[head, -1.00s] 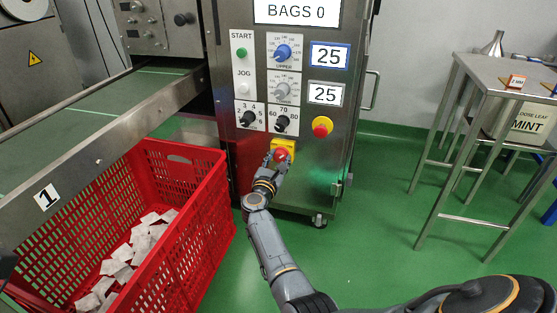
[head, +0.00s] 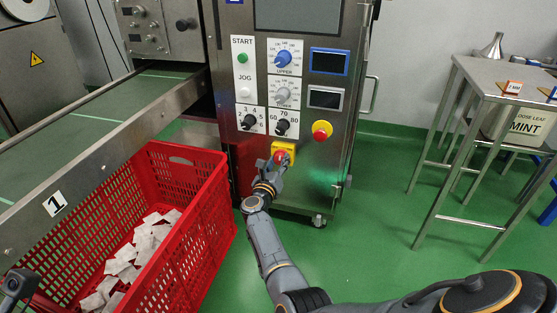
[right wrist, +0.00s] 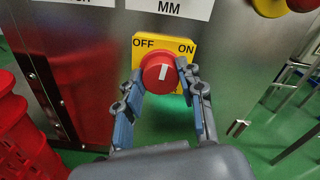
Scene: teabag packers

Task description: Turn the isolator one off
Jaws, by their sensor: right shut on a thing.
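The isolator is a red round knob (right wrist: 163,72) on a yellow plate marked OFF at left and ON at right. It also shows low on the machine's front in the head view (head: 281,157). A white mark on the knob stands nearly upright in the right wrist view, between the two words. My right gripper (right wrist: 162,80) is shut on the knob, one finger on each side. In the head view my right gripper (head: 275,168) partly covers the plate. A dark grey part at the lower left edge may belong to my left gripper (head: 18,285); its fingers cannot be made out.
The machine's screen (head: 298,14) and two small displays (head: 329,61) are dark. A red emergency button (head: 321,131) sits above right of the isolator. A red crate (head: 215,215) with teabags stands at left under the conveyor (head: 95,120). A steel table (head: 490,78) stands at right.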

